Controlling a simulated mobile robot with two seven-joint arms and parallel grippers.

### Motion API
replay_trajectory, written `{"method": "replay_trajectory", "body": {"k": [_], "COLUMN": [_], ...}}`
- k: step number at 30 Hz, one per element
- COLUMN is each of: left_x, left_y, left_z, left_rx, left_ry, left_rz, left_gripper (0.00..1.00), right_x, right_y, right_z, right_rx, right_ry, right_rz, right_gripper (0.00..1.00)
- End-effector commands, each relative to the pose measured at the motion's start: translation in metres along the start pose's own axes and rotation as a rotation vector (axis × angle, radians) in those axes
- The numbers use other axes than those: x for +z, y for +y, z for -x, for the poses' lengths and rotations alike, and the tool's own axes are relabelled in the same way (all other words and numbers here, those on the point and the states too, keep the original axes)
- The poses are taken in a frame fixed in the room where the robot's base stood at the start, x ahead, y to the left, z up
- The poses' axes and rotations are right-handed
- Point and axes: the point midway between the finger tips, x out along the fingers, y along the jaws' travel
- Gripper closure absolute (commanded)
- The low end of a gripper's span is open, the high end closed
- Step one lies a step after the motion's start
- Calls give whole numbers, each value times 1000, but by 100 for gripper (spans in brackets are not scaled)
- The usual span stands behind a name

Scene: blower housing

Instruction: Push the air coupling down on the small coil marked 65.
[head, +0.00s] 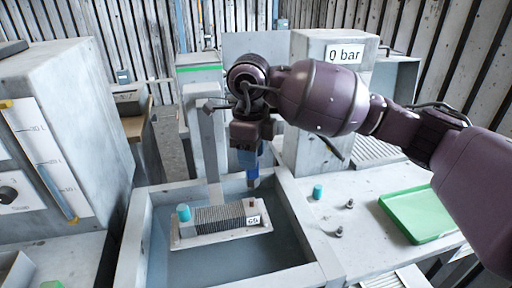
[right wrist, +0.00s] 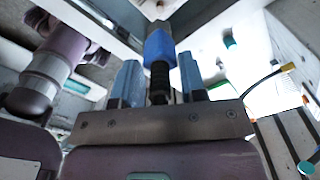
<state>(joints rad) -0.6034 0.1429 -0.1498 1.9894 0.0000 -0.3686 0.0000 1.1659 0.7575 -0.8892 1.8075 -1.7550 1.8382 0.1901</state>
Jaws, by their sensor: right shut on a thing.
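The small coil (head: 222,219) is a ribbed grey block on a pale plate, with a label reading 65 at its right end. It lies in the tank, with a teal cap (head: 183,212) at its left end and a small brownish fitting (head: 251,205) near its right end. My right gripper (head: 246,155) points down above the coil's right end, shut on the blue air coupling (head: 253,176). In the right wrist view the coupling (right wrist: 158,47) and its black ribbed part stand between the fingers (right wrist: 160,85). The coupling looks apart from the coil. My left gripper is out of view.
The tank (head: 133,240) has pale raised walls and holds grey-blue water. On the right bench are a loose teal cap (head: 317,192), small metal fittings (head: 339,231) and a green tray (head: 416,216). A box behind carries a "0 bar" sign (head: 345,54).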

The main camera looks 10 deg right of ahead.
Motion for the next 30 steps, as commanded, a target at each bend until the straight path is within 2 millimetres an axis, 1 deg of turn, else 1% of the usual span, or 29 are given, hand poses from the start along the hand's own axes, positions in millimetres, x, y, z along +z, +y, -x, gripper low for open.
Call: {"method": "replay_trajectory", "body": {"k": [8,21,25,30], "left_x": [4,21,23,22], "left_y": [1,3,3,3], "left_z": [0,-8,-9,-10], "left_rx": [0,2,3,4], "left_ry": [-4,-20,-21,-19], "left_rz": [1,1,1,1], "left_gripper": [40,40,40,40], "right_x": [3,3,3,3], "right_y": [-1,-1,-1,-1], "right_z": [-4,-34,-39,-40], "right_rx": [0,1,0,-1], "right_ry": [-17,-16,-16,-17], "right_rz": [-13,-14,-13,-13], "right_gripper": [90,90,90,90]}}
